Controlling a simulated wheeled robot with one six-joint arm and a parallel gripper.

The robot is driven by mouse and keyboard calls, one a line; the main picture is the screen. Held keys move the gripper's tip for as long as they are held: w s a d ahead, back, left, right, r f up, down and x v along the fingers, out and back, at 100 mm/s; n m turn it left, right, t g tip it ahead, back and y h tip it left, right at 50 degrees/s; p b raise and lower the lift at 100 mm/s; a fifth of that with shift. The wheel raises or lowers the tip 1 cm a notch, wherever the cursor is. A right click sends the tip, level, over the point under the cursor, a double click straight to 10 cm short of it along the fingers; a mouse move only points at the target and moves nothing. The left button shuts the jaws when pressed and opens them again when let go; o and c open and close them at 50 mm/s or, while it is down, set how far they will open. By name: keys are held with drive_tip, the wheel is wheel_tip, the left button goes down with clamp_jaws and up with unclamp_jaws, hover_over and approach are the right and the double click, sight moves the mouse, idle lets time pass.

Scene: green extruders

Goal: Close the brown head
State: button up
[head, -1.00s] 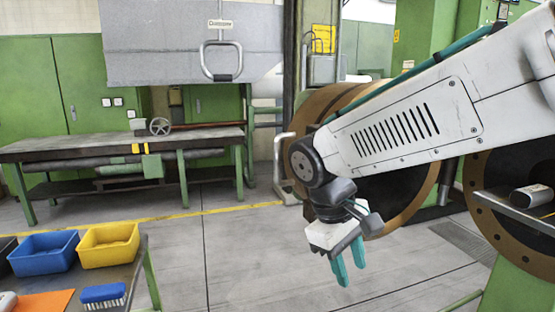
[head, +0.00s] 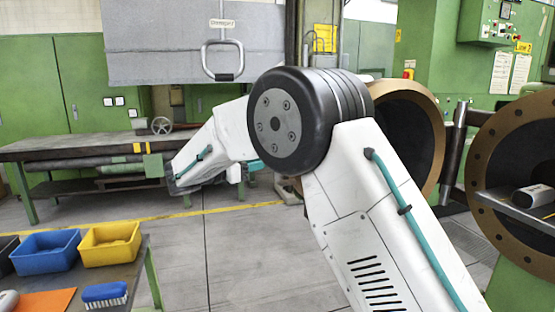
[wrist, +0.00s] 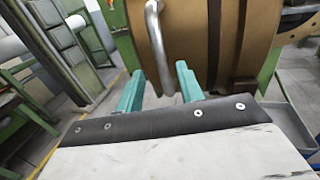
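The brown head (head: 437,125) is a thick round drum with a dark face, partly hidden behind my arm in the head view. It stands swung away from the brown flange (head: 480,150) at the right, with a dark vertical hinge post (head: 455,150) between them. In the wrist view the brown side of the head (wrist: 200,40) fills the top middle, and its curved metal handle (wrist: 156,45) runs down toward my gripper (wrist: 160,85). The two teal fingers are apart, one on each side of the handle's lower part. I cannot tell whether they touch it.
A workbench (head: 75,145) stands at the back left under a grey hood (head: 175,40). A near table at the left holds a blue bin (head: 45,252), a yellow bin (head: 110,244) and a blue brush (head: 105,293). The floor (head: 230,260) in the middle is clear.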

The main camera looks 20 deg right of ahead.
drive_tip(key=x, duration=0.7)
drive_tip(key=shift+d, duration=0.15)
clamp_jaws()
drive_tip(key=shift+s, duration=0.1)
